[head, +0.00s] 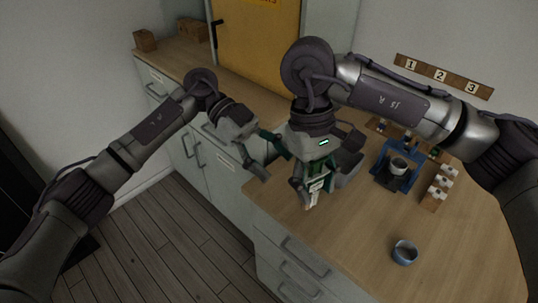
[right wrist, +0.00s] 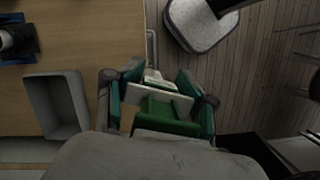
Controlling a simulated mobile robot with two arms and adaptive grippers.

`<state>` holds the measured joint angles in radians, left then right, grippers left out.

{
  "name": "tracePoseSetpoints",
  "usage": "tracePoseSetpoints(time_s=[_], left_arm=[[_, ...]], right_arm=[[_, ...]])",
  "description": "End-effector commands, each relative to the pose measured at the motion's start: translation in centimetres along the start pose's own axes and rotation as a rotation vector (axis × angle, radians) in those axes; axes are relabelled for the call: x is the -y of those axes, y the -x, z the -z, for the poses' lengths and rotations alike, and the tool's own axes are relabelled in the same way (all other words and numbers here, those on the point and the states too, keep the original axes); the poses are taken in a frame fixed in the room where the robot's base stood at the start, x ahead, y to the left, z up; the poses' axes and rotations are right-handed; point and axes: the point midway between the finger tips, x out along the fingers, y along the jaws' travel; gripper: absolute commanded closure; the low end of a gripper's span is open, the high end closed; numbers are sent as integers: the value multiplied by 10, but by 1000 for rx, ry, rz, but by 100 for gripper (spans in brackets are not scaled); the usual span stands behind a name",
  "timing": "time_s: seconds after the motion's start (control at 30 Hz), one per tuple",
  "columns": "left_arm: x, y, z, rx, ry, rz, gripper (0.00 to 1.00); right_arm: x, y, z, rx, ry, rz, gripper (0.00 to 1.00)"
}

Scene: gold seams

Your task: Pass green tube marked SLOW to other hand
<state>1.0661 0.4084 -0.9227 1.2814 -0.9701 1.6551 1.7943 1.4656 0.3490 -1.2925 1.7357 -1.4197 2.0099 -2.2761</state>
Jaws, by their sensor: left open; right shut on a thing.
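The green tube (right wrist: 165,118) is between the fingers of my right gripper (right wrist: 160,100), with a pale plate or label across it; I cannot read any marking. In the head view the right gripper (head: 313,192) points down over the counter's left edge, shut on the tube (head: 318,182), of which only a little green and white shows. My left gripper (head: 270,158) is open and empty, just left of the right gripper and apart from the tube.
A grey bin (head: 348,172) stands behind the right gripper; a blue stand (head: 385,180) holding a dark cup is further right.

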Motion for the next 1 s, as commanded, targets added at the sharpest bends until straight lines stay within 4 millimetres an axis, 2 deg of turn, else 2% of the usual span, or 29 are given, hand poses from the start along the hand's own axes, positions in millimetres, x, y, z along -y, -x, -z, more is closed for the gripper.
tracePoseSetpoints(time_s=[0.3, 0.5, 0.7, 1.0], left_arm=[[-1, -60, 0, -6, -3, -3, 36], [0, -92, 1, -8, -3, -1, 36], [0, -108, 1, -7, -2, 2, 36], [0, -111, 1, -6, -2, 2, 36]], right_arm=[[0, 0, 0, 0, 0, 0, 84], [0, 0, 0, 0, 0, 0, 84], [0, 0, 0, 0, 0, 0, 84], [0, 0, 0, 0, 0, 0, 84]])
